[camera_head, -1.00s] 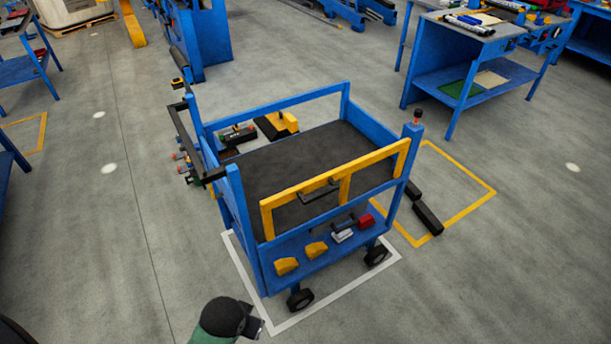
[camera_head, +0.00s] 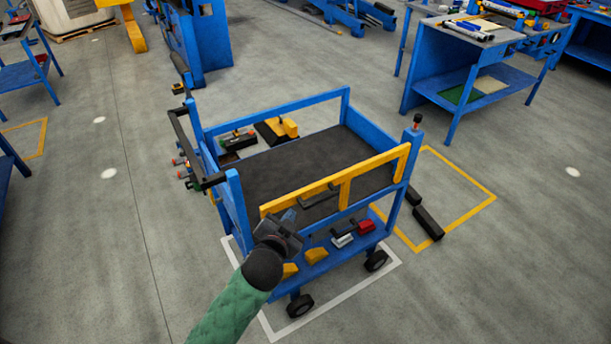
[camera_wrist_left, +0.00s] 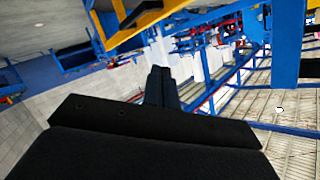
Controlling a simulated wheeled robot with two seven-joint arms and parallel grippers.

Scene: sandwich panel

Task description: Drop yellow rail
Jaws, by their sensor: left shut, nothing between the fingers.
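The yellow rail (camera_head: 375,162) is raised along the near side of the blue cart (camera_head: 232,200), above the dark cart bed. A dark handle (camera_head: 318,197) is on the rail's left half. My left gripper (camera_head: 288,217) is in front of the rail's left part, just below the handle. It is shut and empty; I cannot tell whether it touches the rail. In the left wrist view the shut fingers (camera_wrist_left: 161,88) point up past yellow bars (camera_wrist_left: 135,22) and a blue post. My right gripper is not in view.
Yellow blocks (camera_head: 316,254), a red part (camera_head: 366,226) and a grey part lie on the cart's lower shelf. Black bars (camera_head: 428,222) lie on the floor to the right. A blue workbench (camera_head: 440,60) stands at back right. Floor left of the cart is clear.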

